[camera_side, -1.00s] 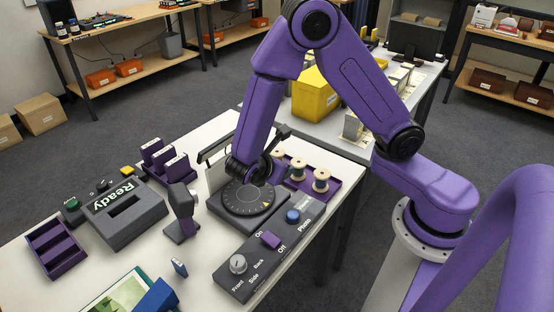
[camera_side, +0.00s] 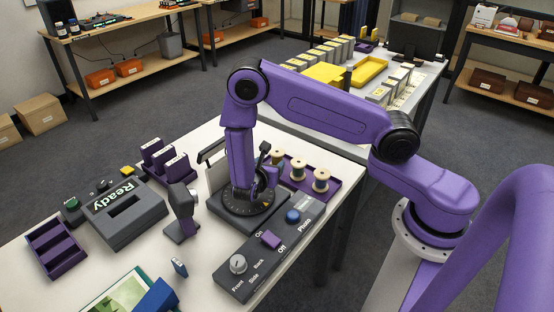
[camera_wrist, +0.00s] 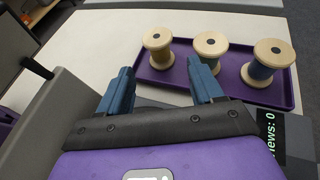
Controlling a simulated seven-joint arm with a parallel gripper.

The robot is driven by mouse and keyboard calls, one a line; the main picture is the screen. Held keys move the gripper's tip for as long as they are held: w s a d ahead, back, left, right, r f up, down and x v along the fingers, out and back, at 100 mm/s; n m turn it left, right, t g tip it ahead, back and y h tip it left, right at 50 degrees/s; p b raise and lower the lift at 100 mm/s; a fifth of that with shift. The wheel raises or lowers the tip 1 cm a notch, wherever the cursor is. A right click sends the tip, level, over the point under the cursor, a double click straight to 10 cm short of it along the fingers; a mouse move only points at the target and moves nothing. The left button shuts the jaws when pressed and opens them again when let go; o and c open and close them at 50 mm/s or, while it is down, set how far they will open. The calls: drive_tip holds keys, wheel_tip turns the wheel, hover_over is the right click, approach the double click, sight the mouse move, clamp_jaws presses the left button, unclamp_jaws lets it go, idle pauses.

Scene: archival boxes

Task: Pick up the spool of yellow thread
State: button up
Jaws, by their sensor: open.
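Three wooden spools stand upright on a purple tray (camera_wrist: 225,86). In the wrist view they are a left spool (camera_wrist: 158,46), a middle spool (camera_wrist: 210,44) and a right spool (camera_wrist: 267,62). The right spool's thread looks dark blue; the other two threads are shaded, and I cannot tell for sure which is yellow. My gripper (camera_wrist: 160,70) is open and empty, its blue fingers pointing toward the tray's left part, short of the spools. In the side view my gripper (camera_side: 270,178) is low over the turntable, left of the tray (camera_side: 309,196).
The dark round turntable (camera_side: 246,208) is beneath my wrist. A grey control panel (camera_side: 262,258) with knobs lies in front. A dark upright stand (camera_side: 182,210), a grey "Ready" box (camera_side: 124,213) and purple racks (camera_side: 57,246) are to the left. White table shows beyond the tray.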

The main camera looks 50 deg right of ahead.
sight(275, 157)
drive_tip(key=x, duration=0.9)
drive_tip(key=shift+w+d+f, duration=0.1)
drive_tip(key=shift+w+f, duration=0.1)
drive_tip(key=shift+f, duration=0.05)
drive_tip(key=c, duration=0.8)
